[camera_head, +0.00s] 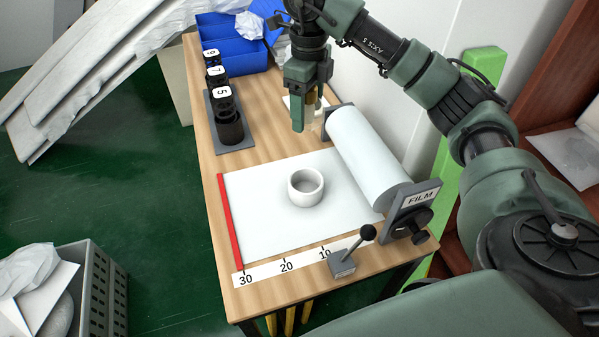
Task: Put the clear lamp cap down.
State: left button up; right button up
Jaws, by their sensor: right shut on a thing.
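My right gripper (307,112) points down over the back right part of the wooden table, just behind the film roll. It is shut on a small pale, see-through thing (319,119), which looks like the clear lamp cap. The fingers hide part of it, and I cannot tell whether it touches anything below. A small white pad (287,102) shows partly behind the gripper. My left gripper is not in view.
A white ring (292,195) sits on the film sheet (257,225). The film roll (368,157) stands at the right. A black rack (238,147) with numbered dark holders is at the left, blue bins (243,66) at the back. A lever (342,264) stands at the front.

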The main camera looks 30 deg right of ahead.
notch_tip(320, 180, down, 18)
jog(key=shift+f, duration=0.15)
jog(key=shift+s+f, duration=0.1)
dwell(0.3)
jog(key=shift+f+b, duration=0.5)
jog(key=shift+b, duration=0.1)
jog(key=o, duration=1.5)
jog(key=shift+r, duration=0.1)
